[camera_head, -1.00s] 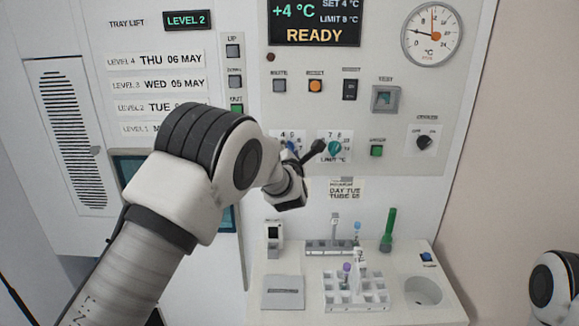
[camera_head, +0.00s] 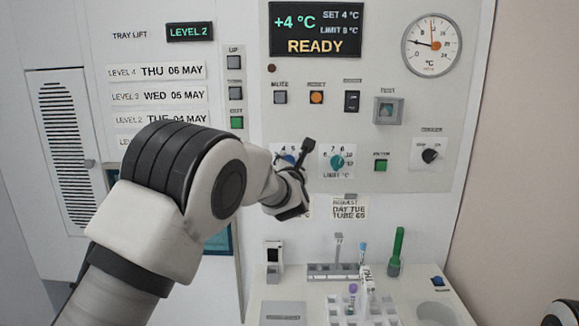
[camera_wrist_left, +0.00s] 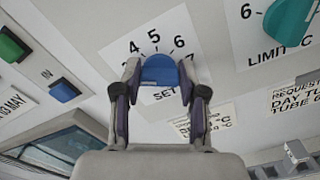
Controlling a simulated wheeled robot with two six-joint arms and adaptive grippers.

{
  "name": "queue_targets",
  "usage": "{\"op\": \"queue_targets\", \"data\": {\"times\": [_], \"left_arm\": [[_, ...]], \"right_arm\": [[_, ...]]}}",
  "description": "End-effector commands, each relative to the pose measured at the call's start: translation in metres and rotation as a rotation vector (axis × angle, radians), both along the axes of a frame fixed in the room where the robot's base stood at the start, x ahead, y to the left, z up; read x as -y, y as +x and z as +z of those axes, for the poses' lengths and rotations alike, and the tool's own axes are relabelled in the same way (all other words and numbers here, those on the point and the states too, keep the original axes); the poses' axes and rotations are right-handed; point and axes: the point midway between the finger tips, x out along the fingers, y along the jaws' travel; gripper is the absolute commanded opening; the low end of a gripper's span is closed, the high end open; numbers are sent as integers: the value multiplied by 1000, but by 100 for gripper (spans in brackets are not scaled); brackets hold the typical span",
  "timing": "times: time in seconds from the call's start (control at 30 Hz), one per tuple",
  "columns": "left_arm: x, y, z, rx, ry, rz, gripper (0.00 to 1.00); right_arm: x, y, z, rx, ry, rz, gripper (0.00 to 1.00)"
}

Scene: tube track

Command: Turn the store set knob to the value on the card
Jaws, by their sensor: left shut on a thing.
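The blue set knob (camera_wrist_left: 160,70) sits on a white dial marked 4, 5, 6 and 7 in the left wrist view. My left gripper (camera_wrist_left: 158,82) is shut on this knob, one finger at each side. In the head view the knob (camera_head: 288,158) is partly hidden behind my left gripper (camera_head: 293,168). The display (camera_head: 316,30) reads +4 °C, SET 4 °C, LIMIT 8 °C, READY. A card (camera_wrist_left: 203,123) below the dial is partly hidden by a finger, and its value is not clearly legible.
The teal limit knob (camera_head: 337,161) is close on the right of the set knob. A request card (camera_head: 349,209) hangs below it. A tube rack (camera_head: 362,312) and a green tube (camera_head: 396,250) stand on the shelf. Green (camera_wrist_left: 12,45) and blue (camera_wrist_left: 64,90) buttons are left of the dial.

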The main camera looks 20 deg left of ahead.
Motion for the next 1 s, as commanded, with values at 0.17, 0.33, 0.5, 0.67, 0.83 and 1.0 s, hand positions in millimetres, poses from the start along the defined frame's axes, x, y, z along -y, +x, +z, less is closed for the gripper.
{"op": "queue_targets", "data": {"times": [0.17,0.33,0.5,0.67,0.83,1.0], "left_arm": [[0,0,-1,-2,0,0,67],[0,0,-1,-2,1,0,67],[1,-3,0,-2,2,0,67],[8,-28,0,-3,5,-1,67],[18,-60,0,-2,3,0,67],[21,-72,-1,-3,1,0,67]], "right_arm": [[0,0,0,0,0,0,40],[0,0,0,0,0,0,40],[0,0,0,0,0,0,40],[0,0,0,0,0,0,40],[0,0,0,0,0,0,40],[0,0,0,0,0,0,40]]}}
